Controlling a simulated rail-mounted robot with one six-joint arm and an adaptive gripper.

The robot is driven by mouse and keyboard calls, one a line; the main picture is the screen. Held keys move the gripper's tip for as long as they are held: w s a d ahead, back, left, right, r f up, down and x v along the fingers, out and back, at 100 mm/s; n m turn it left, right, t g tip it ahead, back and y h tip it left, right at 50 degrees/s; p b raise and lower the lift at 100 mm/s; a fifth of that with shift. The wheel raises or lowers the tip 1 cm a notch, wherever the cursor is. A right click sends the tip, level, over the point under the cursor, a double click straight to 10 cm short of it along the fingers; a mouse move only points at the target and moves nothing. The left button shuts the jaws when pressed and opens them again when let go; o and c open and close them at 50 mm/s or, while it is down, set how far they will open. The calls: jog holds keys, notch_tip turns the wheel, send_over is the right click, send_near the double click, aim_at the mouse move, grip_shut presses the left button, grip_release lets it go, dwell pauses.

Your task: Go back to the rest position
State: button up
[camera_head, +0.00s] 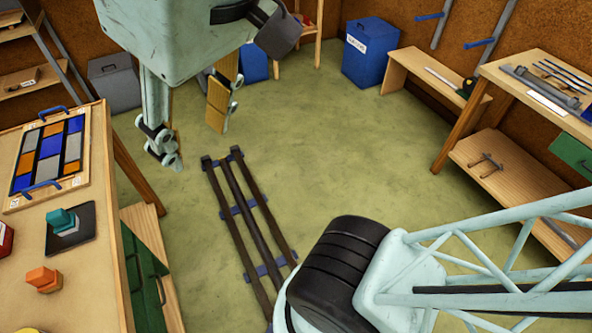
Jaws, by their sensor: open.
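My gripper (198,124) hangs at the upper left of the head view, below a pale green housing. Its two fingers are spread apart, and I see nothing held between them. It is over the open floor, to the right of the left workbench (92,285) in the picture, apart from it. The leaded panel (48,152) lies on that bench in a wooden frame with blue handles. Its panes are blue, orange and grey with dark lines between them.
A dark tray (85,236) with teal and grey pieces, and orange blocks (42,278), sit on the left bench. Dark floor rails (247,200) cross the middle. A blue bin (369,52), a low bench (420,70) and a tool bench (535,80) stand behind. Green floor around the rails is clear.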

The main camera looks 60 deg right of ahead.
jog(key=f, duration=0.1)
jog(key=f+b, duration=0.1)
jog(key=f, duration=0.1)
jog(key=shift+s+f, duration=0.1)
jog(key=shift+s, duration=0.3)
jog(key=shift+c, duration=1.4)
jog(key=w+a+n+g+p, duration=0.1)
jog(key=w+a+n+p, duration=0.2)
jog(key=w, duration=1.2)
jog(key=w+a+n+g+p, duration=0.1)
jog(key=w+a+n+p, duration=0.3)
jog(key=w, duration=1.2)
jog(key=w+a+f+n+g+p, duration=0.1)
jog(key=w+a+f+n, duration=0.1)
jog(key=w+a+f, duration=0.6)
jog(key=w+a+f+n+g+p, duration=0.1)
jog(key=w+a+f+n, duration=0.2)
jog(key=w+a+f, duration=0.5)
jog(key=w+f, duration=0.5)
jog(key=f, duration=0.3)
